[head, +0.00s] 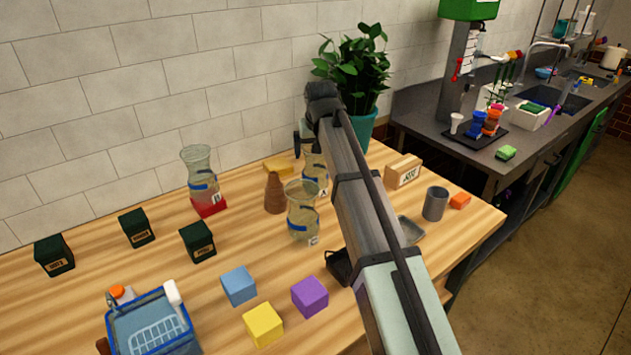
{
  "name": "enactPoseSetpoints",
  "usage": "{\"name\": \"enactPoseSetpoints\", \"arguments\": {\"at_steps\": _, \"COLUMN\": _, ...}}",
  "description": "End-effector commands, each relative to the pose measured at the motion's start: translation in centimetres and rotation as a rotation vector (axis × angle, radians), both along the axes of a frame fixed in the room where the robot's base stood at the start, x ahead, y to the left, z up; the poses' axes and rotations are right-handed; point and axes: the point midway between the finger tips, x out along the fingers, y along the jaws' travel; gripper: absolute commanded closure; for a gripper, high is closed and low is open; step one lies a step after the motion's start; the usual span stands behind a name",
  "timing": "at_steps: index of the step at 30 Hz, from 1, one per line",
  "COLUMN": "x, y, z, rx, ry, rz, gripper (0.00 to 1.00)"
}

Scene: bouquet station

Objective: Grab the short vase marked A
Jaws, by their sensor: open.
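Three clear glass vases with blue bands stand on the wooden table. One vase (313,172) is at the back, partly covered by my arm and by the vase in front; its small tag may read A, but it is too small to be sure. A second vase (303,215) stands just in front of it, its tag unclear. A taller-looking vase (200,172) with pinkish liquid stands on a red block at the left. My gripper (301,146) is open by the back vase, close to its upper left, mostly hidden by my arm.
A brown cone-shaped stack (274,193) stands left of the two close vases. A potted plant (355,75) is behind my arm. Blue (239,286), yellow (263,325) and purple (310,296) cubes lie in front. A grey cup (435,204) stands at right.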

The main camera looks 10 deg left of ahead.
Motion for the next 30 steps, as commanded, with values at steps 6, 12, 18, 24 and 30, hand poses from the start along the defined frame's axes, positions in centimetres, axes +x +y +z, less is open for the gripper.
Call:
{"name": "enactPoseSetpoints", "arguments": {"at_steps": 6, "x": 0.9, "y": 0.4, "z": -2.6, "rx": 0.0, "ry": 0.001, "rz": 0.0, "gripper": 0.0}}
{"name": "enactPoseSetpoints", "arguments": {"at_steps": 12, "x": 1.0, "y": 0.4, "z": -3.1, "rx": 0.0, "ry": 0.001, "rz": 0.0, "gripper": 0.0}}
{"name": "enactPoseSetpoints", "arguments": {"at_steps": 18, "x": 1.0, "y": 0.4, "z": -3.1, "rx": 0.0, "ry": 0.0, "rz": 0.0, "gripper": 0.11}}
{"name": "enactPoseSetpoints", "arguments": {"at_steps": 24, "x": 1.0, "y": 0.4, "z": -3.1, "rx": 0.0, "ry": 0.0, "rz": 0.0, "gripper": 0.3}}
{"name": "enactPoseSetpoints", "arguments": {"at_steps": 30, "x": 1.0, "y": 0.4, "z": -3.1, "rx": 0.0, "ry": 0.0, "rz": 0.0, "gripper": 0.49}}
